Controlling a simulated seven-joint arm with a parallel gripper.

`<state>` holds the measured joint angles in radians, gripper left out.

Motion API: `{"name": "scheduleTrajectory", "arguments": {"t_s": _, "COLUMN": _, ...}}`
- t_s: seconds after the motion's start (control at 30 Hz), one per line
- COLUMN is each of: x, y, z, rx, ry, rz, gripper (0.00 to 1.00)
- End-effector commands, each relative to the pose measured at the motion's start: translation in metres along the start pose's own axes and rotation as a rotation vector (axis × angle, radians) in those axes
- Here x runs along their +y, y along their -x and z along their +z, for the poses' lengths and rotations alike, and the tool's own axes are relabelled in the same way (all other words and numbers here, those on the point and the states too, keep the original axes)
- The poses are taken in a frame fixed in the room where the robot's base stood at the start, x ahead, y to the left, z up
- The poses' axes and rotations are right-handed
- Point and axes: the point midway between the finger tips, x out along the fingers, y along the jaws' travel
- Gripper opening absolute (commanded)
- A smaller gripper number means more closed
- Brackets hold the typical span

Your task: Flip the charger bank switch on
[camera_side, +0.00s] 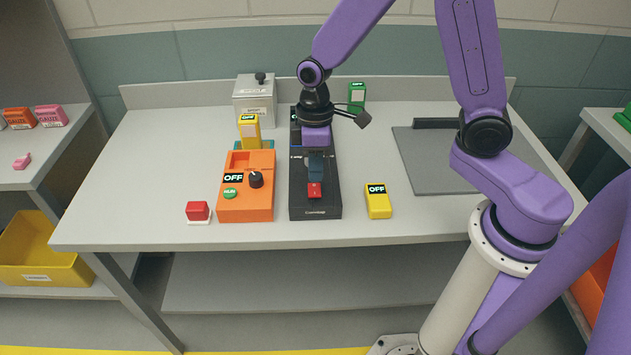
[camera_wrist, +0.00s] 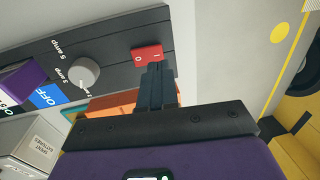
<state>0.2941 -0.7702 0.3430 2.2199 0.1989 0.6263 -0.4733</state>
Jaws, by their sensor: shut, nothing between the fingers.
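The charger bank (camera_side: 301,205) is a long dark box standing on the bench in the side view. Its panel (camera_wrist: 105,50) fills the upper left of the wrist view. A red rocker switch (camera_side: 314,191), marked O and I, sits near its front end; it also shows in the wrist view (camera_wrist: 147,53). A blue OFF label (camera_wrist: 45,97) and a grey knob (camera_wrist: 84,73) with amp markings are on the same panel. My gripper (camera_side: 315,177) is shut and empty, its fingertips (camera_wrist: 155,68) right at the switch. I cannot tell whether they touch it.
An orange box (camera_side: 246,205) with an OFF label and black knob stands close left. A yellow device (camera_side: 377,203) marked OFF is on the right, and a red-topped block (camera_side: 198,211) is at front left. A grey lidded container (camera_side: 254,107) stands behind.

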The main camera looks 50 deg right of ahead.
Motion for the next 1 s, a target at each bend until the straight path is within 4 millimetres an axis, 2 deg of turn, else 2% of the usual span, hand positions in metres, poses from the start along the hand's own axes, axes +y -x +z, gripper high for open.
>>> {"name": "scheduleTrajectory", "arguments": {"t_s": 0.1, "x": 0.0, "y": -0.018, "z": 0.001, "rx": -0.004, "ry": 0.001, "rz": -0.001, "gripper": 0.0}}
{"name": "scheduleTrajectory", "arguments": {"t_s": 0.3, "x": 0.0, "y": -0.034, "z": 0.0, "rx": -0.001, "ry": 0.0, "rz": -0.001, "gripper": 0.0}}
{"name": "scheduleTrajectory", "arguments": {"t_s": 1.0, "x": -0.002, "y": -0.043, "z": 0.0, "rx": 0.001, "ry": 0.0, "rz": 0.0, "gripper": 0.0}}
